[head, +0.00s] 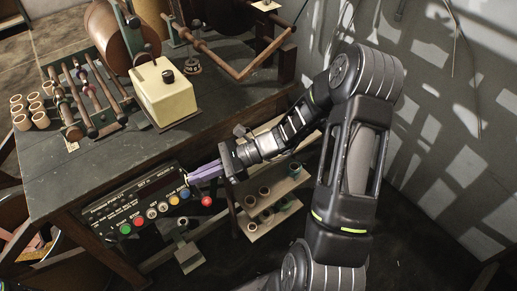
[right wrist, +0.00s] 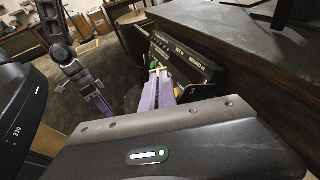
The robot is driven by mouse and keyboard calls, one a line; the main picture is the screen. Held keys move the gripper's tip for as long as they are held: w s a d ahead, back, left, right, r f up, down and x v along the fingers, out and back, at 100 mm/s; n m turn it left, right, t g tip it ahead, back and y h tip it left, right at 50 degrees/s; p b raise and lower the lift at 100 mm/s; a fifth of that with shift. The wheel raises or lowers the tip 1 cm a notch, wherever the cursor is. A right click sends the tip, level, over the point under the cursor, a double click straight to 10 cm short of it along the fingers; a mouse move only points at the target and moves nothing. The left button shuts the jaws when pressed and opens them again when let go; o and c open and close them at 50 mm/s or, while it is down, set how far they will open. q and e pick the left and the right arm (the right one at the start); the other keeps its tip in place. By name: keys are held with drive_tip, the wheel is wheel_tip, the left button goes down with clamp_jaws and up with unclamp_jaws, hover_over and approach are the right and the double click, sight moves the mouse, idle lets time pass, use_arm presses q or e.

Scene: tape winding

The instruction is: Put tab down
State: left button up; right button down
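My right gripper (head: 189,179) has purple fingers that point left at the right end of the black control panel (head: 150,201). In the right wrist view its fingers (right wrist: 158,75) lie close together, with pale tips close to the panel (right wrist: 182,60). I see nothing clearly held between them. A red ball knob (head: 207,201) sits just below the fingers, beside the panel's end, and looks apart from them. I cannot clearly identify a part as the tab. My left gripper is not in the head view; a grey arm at the left of the wrist view may be mine.
The workbench (head: 60,185) carries a cream box (head: 163,92), a rack of rods (head: 88,92) and several small rolls (head: 28,110). A wooden shelf (head: 275,215) with rolls stands below my right arm. A grey wall closes off the right.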

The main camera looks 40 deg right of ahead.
drive_tip(key=s+d+f+n+g+h+p, duration=0.2)
drive_tip(key=s+d+f+n+g+h, duration=0.2)
drive_tip(key=d+n+g+h, duration=0.55)
drive_tip(key=w+d+r+n+t+h, duration=0.3)
drive_tip(key=w+d+r+n+t, duration=0.2)
drive_tip(key=d+n, duration=0.3)
drive_tip(key=r+n+t, duration=0.1)
drive_tip(key=n, duration=0.3)
drive_tip(key=shift+w+d+n+h+p, duration=0.15)
drive_tip(key=shift+d+n+h+p, duration=0.15)
drive_tip(key=shift+n+h+p, duration=0.05)
drive_tip(key=shift+f, duration=0.15)
wheel_tip(320, 180, down, 5)
drive_tip(key=shift+f+b, duration=0.1)
drive_tip(key=shift+b, duration=0.25)
drive_tip(key=shift+f, duration=0.45)
